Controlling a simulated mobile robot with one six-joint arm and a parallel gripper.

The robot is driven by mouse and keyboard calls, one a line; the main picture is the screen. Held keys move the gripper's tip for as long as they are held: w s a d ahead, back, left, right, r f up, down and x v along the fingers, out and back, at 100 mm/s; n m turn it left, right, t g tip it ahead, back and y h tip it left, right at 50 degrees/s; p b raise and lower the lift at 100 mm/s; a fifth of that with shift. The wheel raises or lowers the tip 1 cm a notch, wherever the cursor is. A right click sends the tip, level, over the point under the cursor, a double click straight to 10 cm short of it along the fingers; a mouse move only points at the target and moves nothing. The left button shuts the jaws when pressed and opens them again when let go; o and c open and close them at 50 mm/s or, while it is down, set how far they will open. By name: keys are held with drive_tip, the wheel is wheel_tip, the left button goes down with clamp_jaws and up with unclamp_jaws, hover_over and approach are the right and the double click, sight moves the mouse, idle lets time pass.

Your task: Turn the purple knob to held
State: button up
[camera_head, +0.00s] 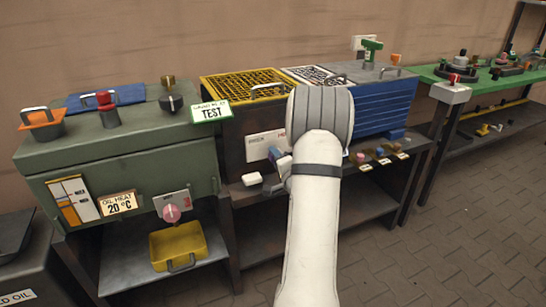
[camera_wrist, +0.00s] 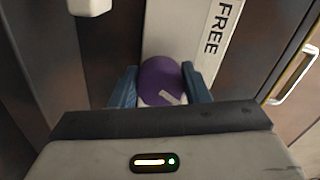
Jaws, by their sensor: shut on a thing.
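The purple knob (camera_wrist: 160,78) shows in the wrist view between the two blue fingers of my gripper (camera_wrist: 163,88). My gripper is shut on the knob, with a finger against either side. A white mark shows on the knob's lower face. Behind the knob is a pale label plate (camera_wrist: 185,35) with the word "FREE" written along its right side. The rest of the plate is hidden by my gripper, and I see no "held" word. In the head view my gripper (camera_head: 277,155) is at the front of the dark cabinet, and my arm hides the knob there.
A white block (camera_head: 252,179) sits left of my gripper. Several small coloured knobs (camera_head: 380,153) line the ledge to the right. A green cabinet (camera_head: 120,160) with a pink knob (camera_head: 171,212) stands at the left. The floor at the right (camera_head: 470,230) is clear.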

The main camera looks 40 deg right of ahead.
drive_tip(key=shift+w+r+m, duration=0.1)
drive_tip(key=shift+r+m, duration=0.15)
drive_tip(key=shift+m, duration=0.45)
drive_tip(key=shift+p, duration=0.35)
drive_tip(key=o, duration=1)
drive_tip(key=shift+f, duration=0.15)
drive_tip(key=p+v, duration=0.1)
drive_tip(key=v, duration=0.7)
